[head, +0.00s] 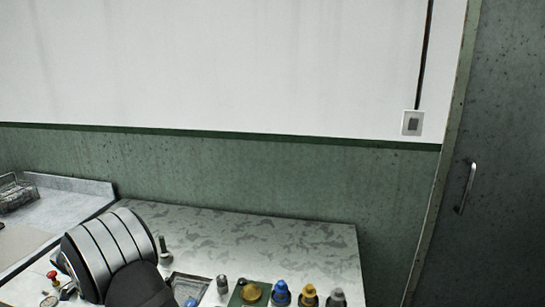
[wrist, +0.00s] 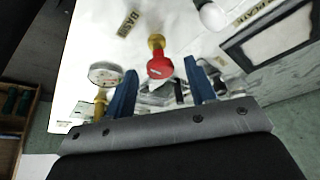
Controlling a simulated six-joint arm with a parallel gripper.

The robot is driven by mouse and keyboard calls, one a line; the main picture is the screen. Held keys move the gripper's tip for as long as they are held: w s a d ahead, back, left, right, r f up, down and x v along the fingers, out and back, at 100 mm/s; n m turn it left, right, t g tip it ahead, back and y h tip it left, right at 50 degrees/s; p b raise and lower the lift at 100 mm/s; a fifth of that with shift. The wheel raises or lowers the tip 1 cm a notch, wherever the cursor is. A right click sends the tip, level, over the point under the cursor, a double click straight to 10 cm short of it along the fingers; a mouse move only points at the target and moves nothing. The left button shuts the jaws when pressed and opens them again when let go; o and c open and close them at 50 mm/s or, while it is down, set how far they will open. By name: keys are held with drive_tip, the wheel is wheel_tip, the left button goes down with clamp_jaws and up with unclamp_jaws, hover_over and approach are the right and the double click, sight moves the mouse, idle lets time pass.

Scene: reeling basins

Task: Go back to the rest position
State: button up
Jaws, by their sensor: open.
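My gripper (wrist: 161,70) shows in the wrist view with two blue fingers spread apart, open and with nothing held. A red valve knob (wrist: 160,67) on a brass stem shows between and beyond the fingertips; I cannot tell how far off it is. A round pressure gauge (wrist: 104,75) on a brass fitting is left of the left finger. In the head view a red knob (head: 52,276) and a gauge (head: 49,301) show at the lower left. My gripper's fingers cannot be made out in that view.
A grey-mottled bench (head: 310,245) runs along the green and white wall. A blue-topped fitting (head: 281,293) and a yellow-topped one (head: 309,296) stand at its front. A wire basket (head: 16,193) sits far left. A grey door (head: 510,150) is at right. The bench's back right is clear.

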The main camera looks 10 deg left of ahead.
drive_tip(key=n, duration=0.2)
drive_tip(key=n+y, duration=0.1)
drive_tip(key=n, duration=0.1)
drive_tip(key=shift+s+d+t, duration=0.1)
drive_tip(key=shift+d+t, duration=0.1)
drive_tip(key=shift+t, duration=0.1)
drive_tip(key=n+y, duration=0.2)
drive_tip(key=n, duration=0.2)
drive_tip(key=shift+d, duration=0.15)
drive_tip(key=n+y, duration=0.1)
drive_tip(key=n, duration=0.2)
drive_tip(key=shift+d+n, duration=0.1)
drive_tip(key=shift+n, duration=0.3)
drive_tip(key=shift+d+n+g+y, duration=0.1)
drive_tip(key=shift+n+g+y, duration=0.55)
drive_tip(key=shift+n, duration=1.15)
drive_tip(key=shift+y, duration=0.25)
drive_tip(key=shift+t, duration=0.25)
drive_tip(key=shift+a+f+m+t+h, duration=0.15)
drive_tip(key=shift+m+h, duration=0.25)
drive_tip(key=shift+m, duration=0.65)
drive_tip(key=shift+a+r+m+t+h, duration=0.15)
drive_tip(key=shift+m+h, duration=0.25)
drive_tip(key=shift+m, duration=0.65)
drive_tip(key=shift+m+h, duration=0.7)
drive_tip(key=shift+m, duration=1)
